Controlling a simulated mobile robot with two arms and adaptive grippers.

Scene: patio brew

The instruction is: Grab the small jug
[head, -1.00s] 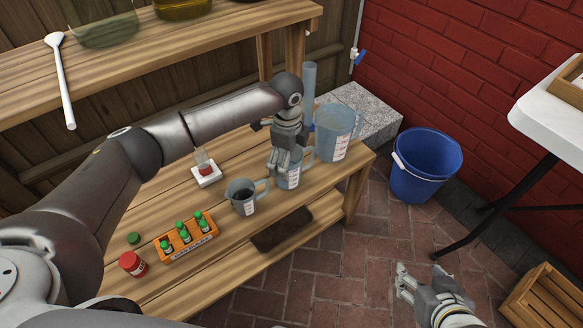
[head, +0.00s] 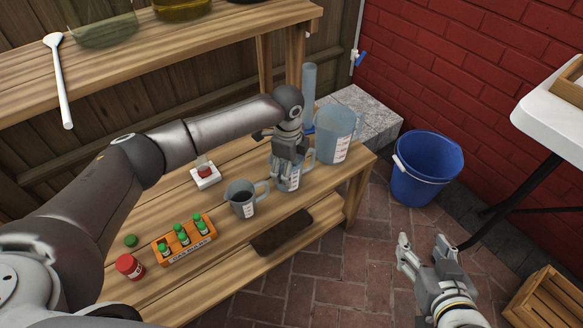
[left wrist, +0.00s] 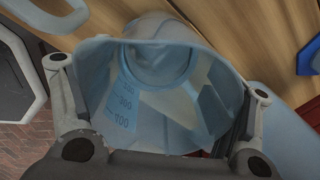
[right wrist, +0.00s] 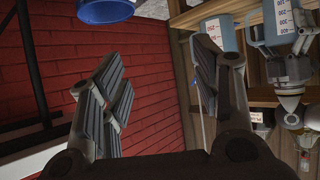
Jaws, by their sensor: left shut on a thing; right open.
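A small clear-blue measuring jug (head: 294,183) stands on the wooden bench, between a larger blue jug (head: 338,132) and a grey-blue jug with dark contents (head: 242,199). My left gripper (head: 286,178) reaches down and is shut on the small jug, partly hiding it in the head view. In the left wrist view the small jug (left wrist: 160,100) lies between the two fingers; its inside looks empty and number marks show. In the right wrist view it appears inverted (right wrist: 281,20). My right gripper (head: 422,240) is open and empty over the brick floor, away from the bench.
A tall cylinder (head: 309,90) stands behind the jugs. A blue bucket (head: 427,168) and wooden crate (head: 548,300) stand right on the floor.

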